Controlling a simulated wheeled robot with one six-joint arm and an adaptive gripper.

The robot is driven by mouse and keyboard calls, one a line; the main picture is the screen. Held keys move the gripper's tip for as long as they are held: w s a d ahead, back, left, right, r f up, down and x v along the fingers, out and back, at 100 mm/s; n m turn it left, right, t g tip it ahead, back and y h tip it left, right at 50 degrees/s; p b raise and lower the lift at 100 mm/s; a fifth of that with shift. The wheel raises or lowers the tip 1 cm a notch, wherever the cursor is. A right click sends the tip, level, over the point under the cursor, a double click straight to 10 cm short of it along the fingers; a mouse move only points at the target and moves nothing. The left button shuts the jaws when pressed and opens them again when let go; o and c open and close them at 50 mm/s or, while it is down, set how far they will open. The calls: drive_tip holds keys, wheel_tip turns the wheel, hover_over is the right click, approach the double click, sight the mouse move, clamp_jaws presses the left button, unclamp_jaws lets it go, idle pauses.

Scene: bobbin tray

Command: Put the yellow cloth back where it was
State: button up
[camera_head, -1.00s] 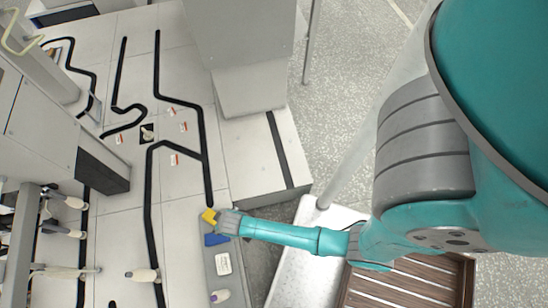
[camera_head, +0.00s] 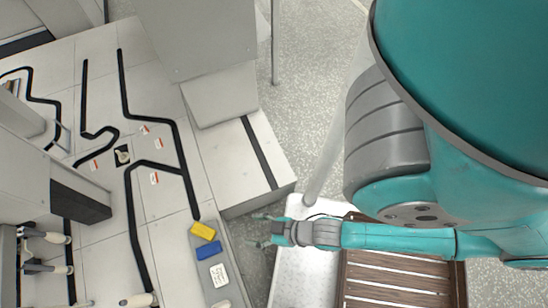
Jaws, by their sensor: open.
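The yellow cloth (camera_head: 203,231) lies at the far end of a grey strip on the light panel surface, above a blue cloth (camera_head: 208,250) in the picture. My gripper (camera_head: 262,231) is open and empty. It is to the right of the yellow cloth and apart from it, past the edge of the panel surface.
A white card with markings (camera_head: 219,275) and a pale object (camera_head: 221,304) lie further down the grey strip (camera_head: 237,272). A white tray surface (camera_head: 300,272) and a brown slatted crate (camera_head: 390,277) are under my arm. A grey machine block (camera_head: 222,95) stands behind.

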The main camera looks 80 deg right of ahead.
drive_tip(key=s+r+t, duration=0.1)
drive_tip(key=s+r, duration=0.1)
drive_tip(key=r, duration=0.7)
drive_tip(key=s+r+t, duration=0.2)
drive_tip(key=s+r, duration=0.1)
drive_tip(key=r, duration=0.7)
drive_tip(key=shift+d+r+n, duration=0.2)
drive_tip(key=shift+n, duration=0.1)
drive_tip(key=shift+s, duration=0.1)
